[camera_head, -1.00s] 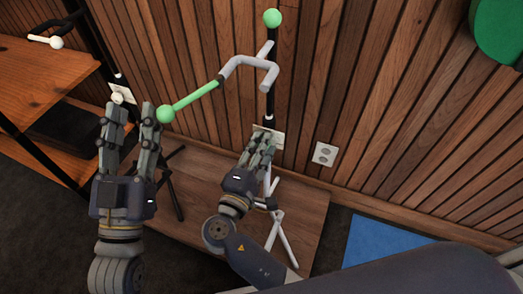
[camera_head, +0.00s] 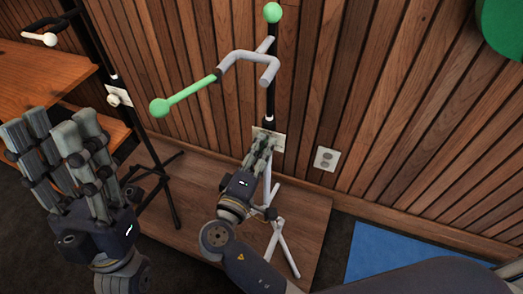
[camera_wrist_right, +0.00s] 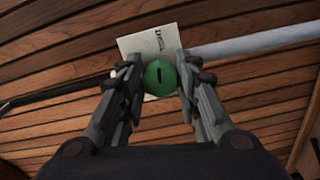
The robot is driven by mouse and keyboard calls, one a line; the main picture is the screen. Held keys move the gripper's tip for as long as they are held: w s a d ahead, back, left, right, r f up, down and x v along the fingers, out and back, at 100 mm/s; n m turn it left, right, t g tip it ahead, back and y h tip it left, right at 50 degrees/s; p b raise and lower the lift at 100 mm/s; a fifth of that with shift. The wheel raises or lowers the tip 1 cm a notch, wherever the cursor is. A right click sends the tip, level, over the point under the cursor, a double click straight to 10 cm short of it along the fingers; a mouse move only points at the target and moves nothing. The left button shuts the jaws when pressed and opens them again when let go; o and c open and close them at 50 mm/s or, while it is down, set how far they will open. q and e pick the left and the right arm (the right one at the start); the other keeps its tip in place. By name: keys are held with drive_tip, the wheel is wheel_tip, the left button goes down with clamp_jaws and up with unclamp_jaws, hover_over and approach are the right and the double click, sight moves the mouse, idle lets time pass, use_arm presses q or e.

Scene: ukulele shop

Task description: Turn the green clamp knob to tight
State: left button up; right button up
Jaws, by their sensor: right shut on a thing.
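The green clamp knob (camera_wrist_right: 160,78) sits on a stand in front of a small white card (camera_wrist_right: 150,45) in the right wrist view. A dark mark on its face runs roughly upright. The card has small print that I cannot read surely. My right gripper (camera_wrist_right: 161,72) is shut on the knob, a finger on each side. In the head view my right gripper (camera_head: 264,142) hides the knob. The stand's dark pole (camera_head: 271,95) carries a grey yoke (camera_head: 250,56) and a green arm (camera_head: 190,92). My left gripper (camera_head: 52,130) is open and empty at the left.
A second dark stand (camera_head: 100,60) is at the left, by wooden shelves (camera_head: 50,68). The stand's feet are on a low wooden platform (camera_head: 300,225). A wall socket (camera_head: 326,158) and a blue mat (camera_head: 400,250) are to the right.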

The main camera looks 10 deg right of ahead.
drive_tip(key=o, duration=1)
drive_tip(key=shift+o, duration=0.2)
